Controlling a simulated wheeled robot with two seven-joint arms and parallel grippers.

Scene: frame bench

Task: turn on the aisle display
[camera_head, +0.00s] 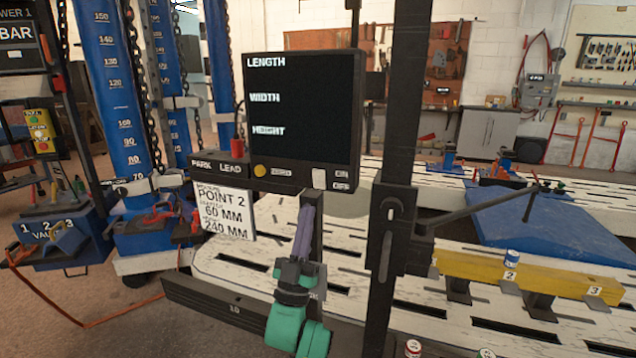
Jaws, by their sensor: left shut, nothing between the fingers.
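The display (304,105) is a black box with a dark screen, marked LENGTH, WIDTH and a blurred third word; no figures show on it. Along its lower edge are a yellow round button (260,170), small labels and a white switch-like piece (319,178). My left gripper (309,198), with purple fingers, is shut and empty. Its fingertips point up just below the white piece in the picture; I cannot tell whether they touch the display. My right gripper is not in view.
A dark upright post (398,150) stands close on the right of the display. A white POINT 2 sign (226,212) hangs at its lower left. Behind is a slotted white frame bench (265,262) with a yellow beam (470,268). Blue columns (112,90) with chains stand left.

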